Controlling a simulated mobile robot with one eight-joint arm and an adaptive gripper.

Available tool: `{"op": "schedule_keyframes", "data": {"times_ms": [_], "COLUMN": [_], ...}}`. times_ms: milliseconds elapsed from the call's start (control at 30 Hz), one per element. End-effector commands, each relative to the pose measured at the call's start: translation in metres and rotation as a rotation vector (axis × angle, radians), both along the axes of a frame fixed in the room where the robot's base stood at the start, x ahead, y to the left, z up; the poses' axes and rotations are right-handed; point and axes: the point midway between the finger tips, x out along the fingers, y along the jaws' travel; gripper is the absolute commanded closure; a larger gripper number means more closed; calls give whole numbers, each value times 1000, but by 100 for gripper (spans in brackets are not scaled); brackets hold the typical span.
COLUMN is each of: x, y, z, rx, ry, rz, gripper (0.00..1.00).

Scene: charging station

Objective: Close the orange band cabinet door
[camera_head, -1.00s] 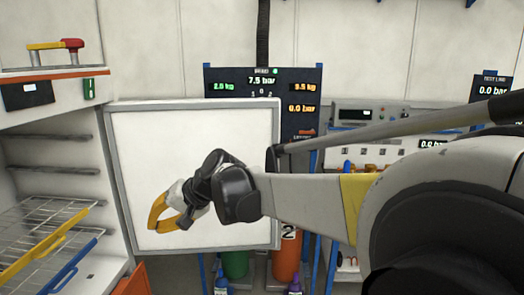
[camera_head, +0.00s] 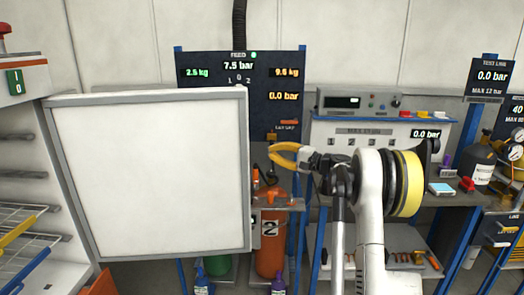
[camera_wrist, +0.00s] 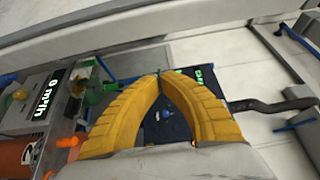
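The cabinet with the orange band (camera_head: 22,62) stands at the left edge of the head view. Its white, grey-framed door (camera_head: 150,180) stands open, swung out to the right of the cabinet, with its inner shelves exposed. My gripper (camera_head: 272,154) is just right of the door's free edge and apart from it in the picture; the depth between them is unclear. Its yellow fingers also show in the wrist view (camera_wrist: 160,78), where the tips meet with nothing between them. A pale framed strip crosses the top of the wrist view; I cannot tell if it is the door.
Wire racks (camera_head: 22,222) sit inside the cabinet. Behind the gripper are a dark gauge panel (camera_head: 215,95) and an orange cylinder (camera_head: 270,245). A bench (camera_head: 375,130) with instruments stands to the right. A black hose (camera_head: 239,25) hangs above the panel.

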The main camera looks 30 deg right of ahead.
Motion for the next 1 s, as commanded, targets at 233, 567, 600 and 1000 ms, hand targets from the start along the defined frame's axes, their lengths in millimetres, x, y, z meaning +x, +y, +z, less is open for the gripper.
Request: {"op": "schedule_keyframes", "data": {"times_ms": [233, 567, 600, 1000], "x": [35, 79, 72, 49], "y": [21, 51, 53, 63], "z": [-3, -2, -2, 0], "rx": [0, 0, 0, -2], "ry": [1, 1, 1, 1], "rz": [5, 1, 1, 2], "gripper": [100, 100, 100, 100]}}
